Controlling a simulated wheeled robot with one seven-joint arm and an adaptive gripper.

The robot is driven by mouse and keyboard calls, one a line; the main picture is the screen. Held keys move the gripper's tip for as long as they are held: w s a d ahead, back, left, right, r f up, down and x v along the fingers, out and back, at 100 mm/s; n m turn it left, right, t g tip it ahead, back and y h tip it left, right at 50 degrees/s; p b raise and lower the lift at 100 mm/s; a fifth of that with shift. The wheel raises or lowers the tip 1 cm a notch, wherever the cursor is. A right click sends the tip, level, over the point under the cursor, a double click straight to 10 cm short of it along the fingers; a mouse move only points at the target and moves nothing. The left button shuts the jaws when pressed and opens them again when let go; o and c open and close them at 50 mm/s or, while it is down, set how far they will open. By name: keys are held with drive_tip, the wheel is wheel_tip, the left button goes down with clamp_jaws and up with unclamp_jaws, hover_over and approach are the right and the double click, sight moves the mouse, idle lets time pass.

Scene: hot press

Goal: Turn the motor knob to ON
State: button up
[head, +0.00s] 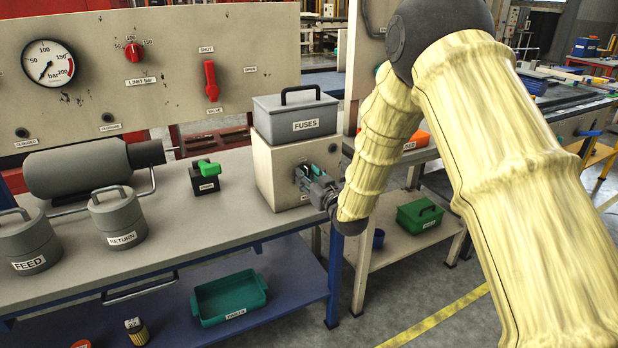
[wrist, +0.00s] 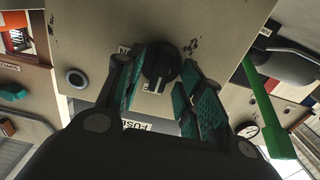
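The motor knob (wrist: 159,67) is a round black knob with a raised grip bar, on the face of a beige box. The box (head: 278,172) stands at the right end of the bench. My gripper (head: 303,178) is at the box's front face and hides the knob in the head view. In the wrist view my gripper (wrist: 165,84) has its teal finger pads on either side of the knob. The fingers are open, with a narrow gap visible at each side; firm contact cannot be seen. The labels near the knob are partly hidden and unreadable.
A grey FUSES case (head: 296,118) sits on top of the box. A black block with a green handle (head: 206,177) stands left of it. FEED (head: 28,243) and RETURN (head: 118,217) canisters are farther left. A red valve handle (head: 211,80) is on the panel behind.

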clamp_jaws()
drive_tip(key=shift+m, duration=0.3)
drive_tip(key=m+p, duration=0.1)
drive_tip(key=m, duration=0.2)
drive_tip(key=shift+d+m, duration=0.15)
drive_tip(key=shift+m, duration=0.25)
drive_tip(key=m, duration=0.4)
drive_tip(key=shift+w+d+f+m, duration=0.1)
drive_tip(key=shift+m, duration=0.2)
drive_tip(key=shift+f+m+b, duration=0.15)
drive_tip(key=shift+m+b, duration=0.6)
drive_tip(key=shift+m, duration=1.5)
drive_tip(key=shift+f+m+b, duration=0.1)
drive_tip(key=shift+m+b, duration=0.65)
drive_tip(key=shift+m, duration=1.5)
